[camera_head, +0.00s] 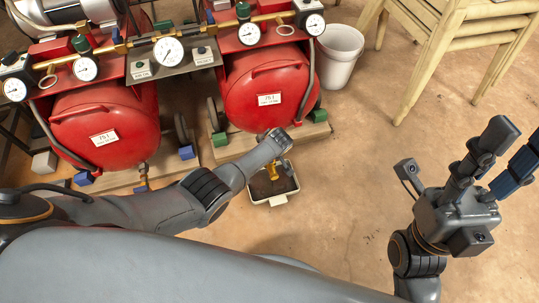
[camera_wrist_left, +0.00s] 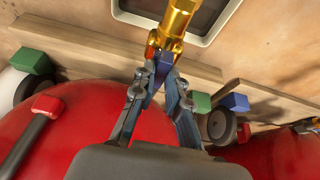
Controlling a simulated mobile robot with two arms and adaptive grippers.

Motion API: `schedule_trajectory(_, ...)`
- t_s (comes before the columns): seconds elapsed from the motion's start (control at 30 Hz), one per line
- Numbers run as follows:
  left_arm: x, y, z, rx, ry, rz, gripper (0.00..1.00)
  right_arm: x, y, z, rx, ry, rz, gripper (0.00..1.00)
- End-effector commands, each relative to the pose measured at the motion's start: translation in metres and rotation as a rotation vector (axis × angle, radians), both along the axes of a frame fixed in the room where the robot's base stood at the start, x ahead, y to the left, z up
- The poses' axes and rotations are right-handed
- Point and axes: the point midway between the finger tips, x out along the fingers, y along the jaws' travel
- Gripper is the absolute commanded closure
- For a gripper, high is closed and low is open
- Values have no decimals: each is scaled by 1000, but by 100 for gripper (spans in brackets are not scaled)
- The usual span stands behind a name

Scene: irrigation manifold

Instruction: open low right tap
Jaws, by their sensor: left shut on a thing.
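The low right tap is a brass fitting below the right red tank. In the left wrist view its brass body (camera_wrist_left: 178,22) is at the top centre, with a dark blue lever (camera_wrist_left: 153,74) below it. My left gripper (camera_wrist_left: 157,72) is shut on this lever, one finger on each side. My right gripper (camera_head: 516,146) is open and empty at the right, over bare floor.
A pale tray (camera_head: 270,201) with dark contents lies on the floor below the tap. The right red tank (camera_head: 268,85) and left red tank (camera_head: 105,128) stand behind, with gauges on top. A white bucket (camera_head: 339,55) and wooden chairs (camera_head: 424,50) stand farther right. Floor at centre right is clear.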

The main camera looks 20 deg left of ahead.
Motion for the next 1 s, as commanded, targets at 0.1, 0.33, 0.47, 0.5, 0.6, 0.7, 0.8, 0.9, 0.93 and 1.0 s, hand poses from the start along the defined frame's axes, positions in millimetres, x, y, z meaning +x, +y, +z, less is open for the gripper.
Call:
schedule_trajectory(0.1,0,0,-1,-1,0,9,100,0,0,-1,0,0,0,60)
schedule_trajectory(0.33,0,0,0,0,0,12,100,0,0,0,0,-1,0,60)
schedule_trajectory(0.47,0,0,0,-1,-1,11,82,0,0,0,0,-1,0,60)
schedule_trajectory(0.5,0,0,0,-1,-1,11,74,0,0,0,0,-1,0,60)
schedule_trajectory(0.6,0,0,0,-1,-1,10,63,0,0,0,0,-1,0,60)
schedule_trajectory(0.7,0,0,0,-1,0,9,63,0,0,0,0,-1,0,60)
schedule_trajectory(0.8,0,0,0,0,-1,9,63,0,0,0,0,-2,-1,60)
schedule_trajectory(0.9,0,0,1,0,-1,9,63,0,-1,1,2,-6,-2,60)
schedule_trajectory(0.93,0,0,1,0,-1,9,63,0,-1,1,2,-6,-2,60)
schedule_trajectory(1.0,-1,-1,4,0,-1,9,63,0,-1,1,2,-5,-2,60)
